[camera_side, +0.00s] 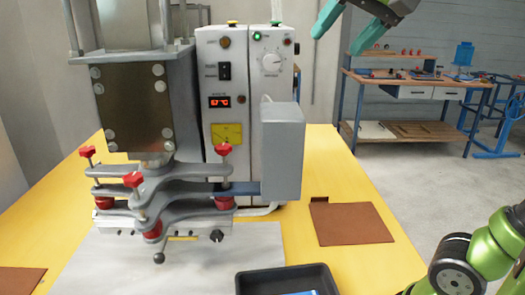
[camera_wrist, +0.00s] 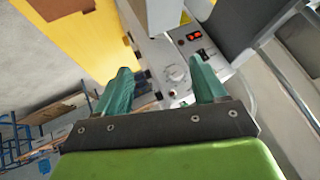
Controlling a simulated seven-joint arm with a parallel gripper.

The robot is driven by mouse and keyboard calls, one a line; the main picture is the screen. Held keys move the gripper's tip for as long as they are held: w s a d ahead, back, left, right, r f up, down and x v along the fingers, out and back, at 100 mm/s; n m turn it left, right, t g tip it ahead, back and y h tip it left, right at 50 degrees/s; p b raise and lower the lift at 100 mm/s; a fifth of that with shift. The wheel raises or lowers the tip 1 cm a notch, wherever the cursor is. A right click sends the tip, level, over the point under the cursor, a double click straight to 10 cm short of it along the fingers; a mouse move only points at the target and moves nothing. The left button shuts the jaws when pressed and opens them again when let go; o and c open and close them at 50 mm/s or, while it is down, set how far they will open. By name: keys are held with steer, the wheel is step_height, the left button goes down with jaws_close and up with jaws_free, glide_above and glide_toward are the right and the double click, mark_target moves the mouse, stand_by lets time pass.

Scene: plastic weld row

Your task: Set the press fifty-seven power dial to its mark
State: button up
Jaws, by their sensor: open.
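The power dial (camera_side: 272,60) is a round pale knob on the upper right of the press's white control panel (camera_side: 253,85). A printed scale surrounds it; its exact setting is too small to read. In the wrist view the dial (camera_wrist: 176,73) shows between my two teal fingers, beyond their tips. My gripper (camera_side: 338,41) is open and empty, up and to the right of the dial in the side view, apart from it. It also shows in the wrist view (camera_wrist: 161,67).
The grey press (camera_side: 135,105) with red knobs stands left of the panel. A grey box (camera_side: 283,150) juts out below the dial. A red display (camera_side: 219,101) and a black switch (camera_side: 224,71) sit left of it. A black tray (camera_side: 290,280) and brown plate (camera_side: 350,223) lie on the yellow table.

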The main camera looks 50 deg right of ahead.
steer(key=w+d+m+t+h, duration=0.2)
steer(key=w+m+h, duration=0.1)
steer(key=m+h, duration=0.1)
steer(key=m+t+h, duration=0.2)
steer(key=m+t, duration=0.1)
glide_toward(273, 62)
steer(key=x, duration=0.8)
steer(key=shift+w+d, duration=0.15)
steer(key=shift+w, duration=0.05)
steer(key=shift+c, duration=0.3)
steer(key=c, duration=1)
